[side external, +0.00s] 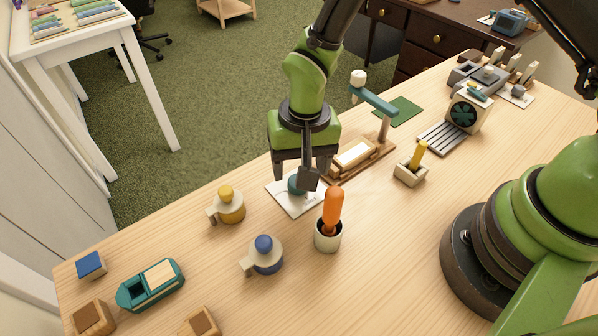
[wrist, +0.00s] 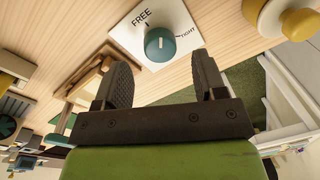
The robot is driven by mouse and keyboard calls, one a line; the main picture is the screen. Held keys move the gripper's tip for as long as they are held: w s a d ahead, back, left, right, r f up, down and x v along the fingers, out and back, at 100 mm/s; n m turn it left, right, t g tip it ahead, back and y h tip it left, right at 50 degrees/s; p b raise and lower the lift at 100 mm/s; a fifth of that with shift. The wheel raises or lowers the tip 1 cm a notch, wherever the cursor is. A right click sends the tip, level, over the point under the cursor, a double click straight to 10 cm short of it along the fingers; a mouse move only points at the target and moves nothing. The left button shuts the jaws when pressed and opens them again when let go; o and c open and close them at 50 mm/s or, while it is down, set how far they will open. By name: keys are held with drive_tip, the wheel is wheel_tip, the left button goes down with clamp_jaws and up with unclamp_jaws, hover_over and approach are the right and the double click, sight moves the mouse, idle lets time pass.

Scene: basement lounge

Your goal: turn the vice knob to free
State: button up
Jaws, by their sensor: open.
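The vice knob is a round teal dial (wrist: 160,45) with a pale mark on its face. It sits on a white plate (wrist: 175,19) lettered FREE and TIGHT in the wrist view. The mark seems to lie between the two words; its exact direction is hard to tell. In the side view the knob (side external: 296,184) is partly hidden behind a finger, on its plate (side external: 286,200). My gripper (side external: 293,178) is open and points down over the knob. In the wrist view my gripper (wrist: 163,66) has its fingers apart with nothing between them; contact with the knob is not visible.
A cup with an orange handle (side external: 333,207) stands close at the front right. A wooden fixture with a teal arm (side external: 374,100) stands behind right. A yellow-topped piece (side external: 228,204) and a blue-topped piece (side external: 264,254) stand left and front. Bare table lies between them.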

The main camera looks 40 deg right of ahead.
wheel_tip(320, 180, up, 7)
drive_tip(key=shift+d, duration=0.2)
drive_tip(key=shift+s+f, duration=0.1)
drive_tip(key=shift+f, duration=0.05)
drive_tip(key=f+m, duration=0.1)
drive_tip(key=f, duration=0.2)
drive_tip(key=f+m, duration=0.2)
drive_tip(key=f, duration=0.1)
drive_tip(key=f+m, duration=0.1)
drive_tip(key=f, duration=0.3)
drive_tip(key=shift+a, duration=0.35)
